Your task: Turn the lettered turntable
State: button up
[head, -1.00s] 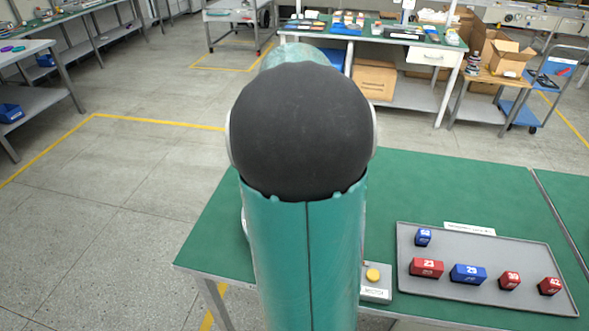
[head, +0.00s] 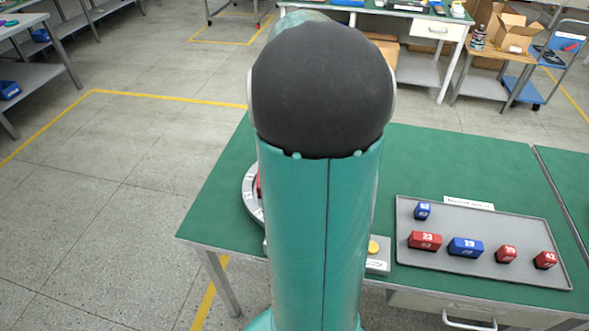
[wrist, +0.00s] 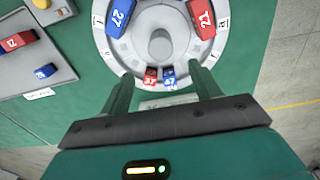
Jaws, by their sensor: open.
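The lettered turntable is a grey disc with a pale lettered rim (wrist: 114,50) and a round centre hub (wrist: 160,46), at the top of the wrist view. On it stand a blue block marked 27 (wrist: 120,16), a red block marked 22 (wrist: 202,18), and a small red (wrist: 150,76) and a small blue block (wrist: 168,76) near the rim. My gripper (wrist: 160,82) is open, its fingers apart at the near rim, the two small blocks between them in the picture. Contact cannot be told. In the head view my arm hides most of the turntable (head: 249,194).
A grey tray (head: 420,260) with several red and blue blocks lies on the green table (head: 460,155), right of my arm. A box (head: 378,265) with a yellow button (head: 374,247) stands between them. Open floor lies left of the table.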

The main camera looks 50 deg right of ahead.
jog(key=n, duration=0.4)
jog(key=shift+s+d+f+n, duration=0.1)
jog(key=shift+f+n, duration=0.05)
jog(key=shift+n, duration=0.25)
jog(key=n, duration=0.6)
jog(key=shift+n, duration=0.4)
notch_tip(320, 180, down, 14)
jog(key=shift+r, duration=0.2)
grip_shut()
